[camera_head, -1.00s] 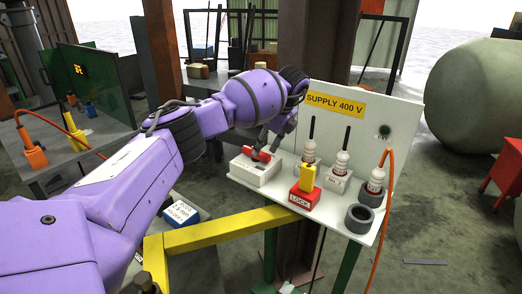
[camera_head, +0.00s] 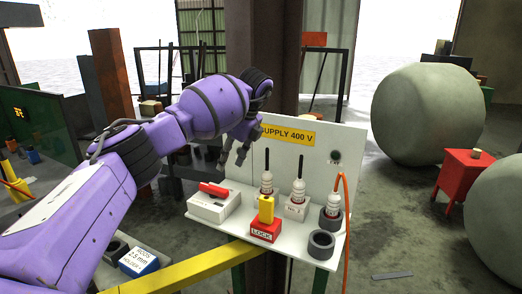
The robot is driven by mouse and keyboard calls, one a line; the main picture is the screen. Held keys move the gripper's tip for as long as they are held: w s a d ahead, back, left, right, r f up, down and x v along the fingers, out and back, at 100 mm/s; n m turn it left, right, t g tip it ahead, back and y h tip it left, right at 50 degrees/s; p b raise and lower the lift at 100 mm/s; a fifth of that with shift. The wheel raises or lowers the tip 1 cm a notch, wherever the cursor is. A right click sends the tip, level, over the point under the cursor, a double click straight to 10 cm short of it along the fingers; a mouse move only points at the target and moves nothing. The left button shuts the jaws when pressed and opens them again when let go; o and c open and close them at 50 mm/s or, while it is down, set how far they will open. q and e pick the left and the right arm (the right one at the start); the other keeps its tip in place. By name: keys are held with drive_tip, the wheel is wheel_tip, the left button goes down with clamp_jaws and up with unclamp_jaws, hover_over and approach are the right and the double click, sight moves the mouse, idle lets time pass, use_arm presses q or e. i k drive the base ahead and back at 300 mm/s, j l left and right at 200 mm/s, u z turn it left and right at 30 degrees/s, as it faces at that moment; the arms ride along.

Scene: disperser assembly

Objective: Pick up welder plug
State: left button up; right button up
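White plugs stand upright on the shelf of the supply panel marked SUPPLY 400 V (camera_head: 345,180). One white plug (camera_head: 333,205) at the right end has an orange cable; two more, a left one (camera_head: 267,185) and a middle one (camera_head: 298,192), have black rods above them. I cannot tell from a label which is the welder plug. My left gripper (camera_head: 232,161) is above and behind the red-handled white switch box (camera_head: 208,207), left of the plugs. Its dark fingers point down, apart and empty. My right gripper is out of view.
A red LOCK box (camera_head: 265,232) with a yellow block stands at the shelf's front. A dark ring (camera_head: 321,243) sits at the right front corner. A yellow bar (camera_head: 195,269) crosses below. A blue-white rods box (camera_head: 138,262) is at lower left.

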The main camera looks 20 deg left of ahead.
sight(299, 188)
drive_tip(key=k+l, duration=0.7)
drive_tip(key=k, duration=0.2)
